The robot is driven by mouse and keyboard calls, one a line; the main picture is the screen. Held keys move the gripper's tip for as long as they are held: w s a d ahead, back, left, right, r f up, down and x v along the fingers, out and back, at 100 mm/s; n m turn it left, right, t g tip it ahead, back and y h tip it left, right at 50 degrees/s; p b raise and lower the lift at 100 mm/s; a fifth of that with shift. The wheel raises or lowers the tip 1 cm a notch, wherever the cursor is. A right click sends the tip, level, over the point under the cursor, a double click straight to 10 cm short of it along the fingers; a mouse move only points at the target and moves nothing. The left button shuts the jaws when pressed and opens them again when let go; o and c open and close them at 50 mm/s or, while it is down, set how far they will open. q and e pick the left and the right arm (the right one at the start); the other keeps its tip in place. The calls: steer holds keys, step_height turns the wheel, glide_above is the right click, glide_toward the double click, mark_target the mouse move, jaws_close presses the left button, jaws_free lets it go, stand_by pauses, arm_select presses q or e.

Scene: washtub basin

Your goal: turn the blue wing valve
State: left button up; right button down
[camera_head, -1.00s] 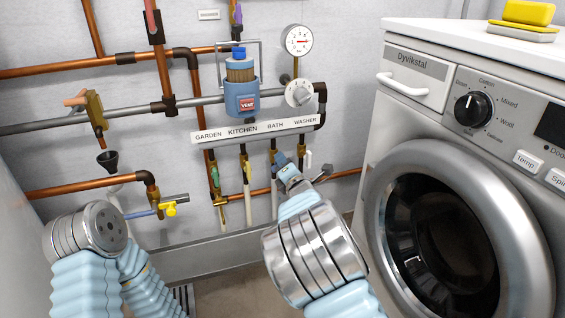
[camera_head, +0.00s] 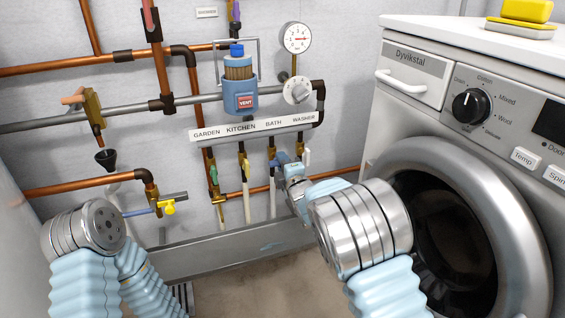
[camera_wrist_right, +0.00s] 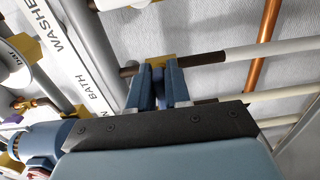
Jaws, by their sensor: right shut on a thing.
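The blue wing valve (camera_wrist_right: 158,76) is on the BATH pipe, below the white label strip (camera_head: 254,127). My right gripper (camera_wrist_right: 159,82) is shut on it in the right wrist view, with one finger on each side of the blue wing. In the head view my right gripper (camera_head: 281,158) reaches the brass fitting under BATH, and its fingers mostly hide the valve. My left arm shows at the lower left of the head view, but its gripper fingers are not visible.
A washing machine (camera_head: 412,110) stands to the right. A blue VENT canister (camera_head: 240,95) and gauge (camera_head: 296,38) sit above.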

steer(key=shift+f, duration=0.1)
steer(key=c, duration=1.2)
jaws_free()
steer(key=shift+o, duration=0.2)
steer(key=shift+s, duration=0.1)
steer(key=p+v, duration=0.1)
steer(key=v, duration=1.2)
steer(key=shift+s, duration=0.3)
steer(key=shift+s+d, duration=0.1)
